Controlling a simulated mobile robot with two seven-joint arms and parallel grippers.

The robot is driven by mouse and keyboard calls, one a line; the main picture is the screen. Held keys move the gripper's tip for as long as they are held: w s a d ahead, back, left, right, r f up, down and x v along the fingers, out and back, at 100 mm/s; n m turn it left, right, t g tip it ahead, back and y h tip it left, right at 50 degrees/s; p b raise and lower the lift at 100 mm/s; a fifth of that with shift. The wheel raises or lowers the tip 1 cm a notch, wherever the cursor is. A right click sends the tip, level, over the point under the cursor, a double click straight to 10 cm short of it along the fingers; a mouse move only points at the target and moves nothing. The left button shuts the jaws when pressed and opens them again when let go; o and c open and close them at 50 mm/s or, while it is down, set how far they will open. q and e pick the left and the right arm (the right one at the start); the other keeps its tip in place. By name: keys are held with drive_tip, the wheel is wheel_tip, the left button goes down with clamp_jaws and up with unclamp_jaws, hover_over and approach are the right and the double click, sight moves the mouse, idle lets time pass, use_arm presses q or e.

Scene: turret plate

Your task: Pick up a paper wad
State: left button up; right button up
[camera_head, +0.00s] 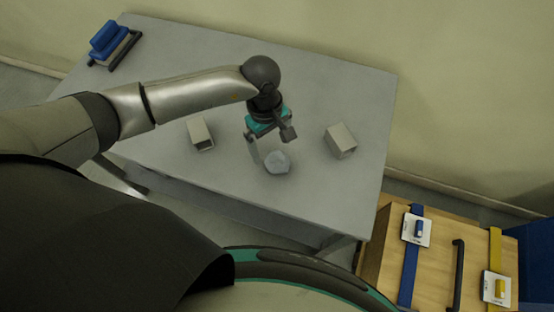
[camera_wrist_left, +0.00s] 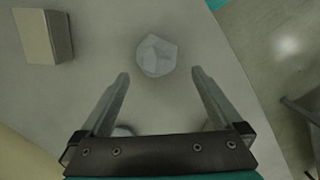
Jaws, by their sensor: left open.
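A crumpled pale grey paper wad (camera_head: 278,162) lies on the grey table (camera_head: 330,90), near its front edge. My left gripper (camera_head: 272,150) is above and beside the wad, pointing down, with its fingers apart and nothing between them. In the left wrist view the wad (camera_wrist_left: 157,55) lies just beyond the open fingertips (camera_wrist_left: 160,74), roughly centred between them. I cannot tell the exact height of the fingertips above the table. My right gripper is not in view.
Two small beige boxes stand on the table, one left of the gripper (camera_head: 201,134) and one right (camera_head: 340,141). A blue object on a dark stand (camera_head: 112,44) is at the far left corner. A wooden cabinet (camera_head: 436,262) with blue and yellow straps is at lower right.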

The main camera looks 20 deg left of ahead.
sight(276, 156)
use_arm(q)
drive_tip(key=shift+s+d+f, duration=0.1)
drive_tip(key=shift+d+f, duration=0.1)
drive_tip(key=shift+f, duration=0.9)
drive_tip(key=shift+d+f, duration=0.25)
drive_tip(key=shift+f, duration=0.85)
drive_tip(key=shift+s+d+f, duration=0.1)
drive_tip(key=shift+d+f, duration=0.1)
drive_tip(key=shift+f, duration=0.9)
drive_tip(key=c, duration=1.2)
drive_tip(key=shift+o, duration=0.2)
drive_tip(key=shift+w+r, duration=0.1)
